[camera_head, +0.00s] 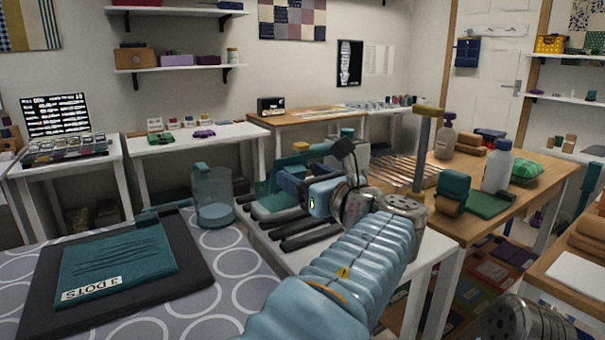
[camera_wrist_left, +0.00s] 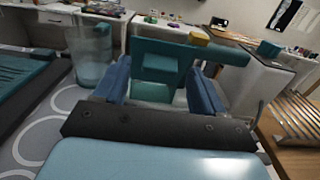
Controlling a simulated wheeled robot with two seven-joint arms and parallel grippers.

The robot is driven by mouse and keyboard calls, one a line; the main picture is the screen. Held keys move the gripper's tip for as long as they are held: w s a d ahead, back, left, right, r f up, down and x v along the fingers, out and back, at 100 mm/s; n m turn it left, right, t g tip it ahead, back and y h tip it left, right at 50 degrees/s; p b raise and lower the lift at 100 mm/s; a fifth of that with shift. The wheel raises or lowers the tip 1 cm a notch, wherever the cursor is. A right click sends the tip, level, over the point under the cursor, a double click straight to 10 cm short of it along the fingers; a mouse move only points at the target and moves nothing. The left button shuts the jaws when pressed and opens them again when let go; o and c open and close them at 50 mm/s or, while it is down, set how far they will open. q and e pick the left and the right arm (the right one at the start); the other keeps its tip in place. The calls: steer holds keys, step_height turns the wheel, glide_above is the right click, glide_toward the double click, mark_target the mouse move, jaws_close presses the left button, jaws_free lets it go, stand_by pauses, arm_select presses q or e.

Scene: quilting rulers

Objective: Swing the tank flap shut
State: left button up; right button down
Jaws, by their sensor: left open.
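A teal iron-like appliance (camera_head: 262,203) stands on a white stand with dark slots, beyond my left gripper. In the left wrist view its teal body (camera_wrist_left: 150,50) spans the space ahead of the fingers, with a small yellow-orange piece (camera_wrist_left: 199,38) on top. A raised teal block (camera_wrist_left: 160,68) shows between the fingers; I cannot tell whether it is the tank flap, or how far the flap stands open. My left gripper (camera_wrist_left: 158,88) is open, with a blue finger on each side of the block. Contact cannot be made out. In the head view the gripper (camera_head: 300,185) partly hides the appliance. My right gripper is out of view.
A clear blue jug (camera_head: 213,198) stands left of the appliance. A dark mat (camera_head: 190,262) with a teal folder (camera_head: 118,262) lies on the circle-patterned surface. At right, a wooden table holds a slatted rack (camera_head: 405,170), a white bottle (camera_head: 497,168) and a teal block-shaped device (camera_head: 452,190).

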arm_select(q)
steer(key=shift+w+a, duration=0.3)
steer(key=shift+w, duration=0.15)
jaws_close()
